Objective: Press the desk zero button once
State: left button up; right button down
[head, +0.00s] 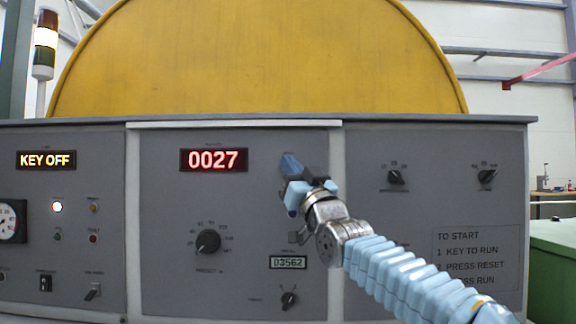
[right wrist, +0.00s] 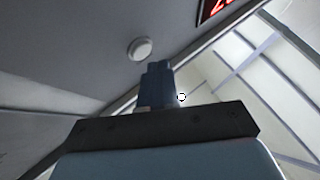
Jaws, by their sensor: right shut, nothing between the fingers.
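The grey control desk (head: 160,170) fills the middle of the head view. Its red counter display (head: 214,160) reads 0027. My right gripper (head: 290,164) is in front of the panel, right of the display, with shut fingers and nothing between them. In the right wrist view a pale round button (right wrist: 140,48) sits on the panel, just beyond and left of the shut fingertips (right wrist: 158,68). A gap shows between them in that picture. The button is hidden behind my gripper in the head view, and its label cannot be read. My left gripper is not in view.
A rotary selector (head: 208,241) is below the display. Two knobs (head: 396,177) (head: 487,176) are on the right panel. A KEY OFF display (head: 46,160) is at left.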

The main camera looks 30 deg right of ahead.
jog(key=shift+w, duration=0.1)
jog(key=shift+w+d, duration=0.2)
jog(key=shift+w, duration=0.1)
jog(key=shift+w+d+p, duration=0.25)
jog(key=shift+w+p, duration=0.05)
dwell(0.7)
jog(key=shift+s+a+b, duration=0.45)
jog(key=shift+s+b, duration=0.25)
jog(key=shift+b, duration=0.05)
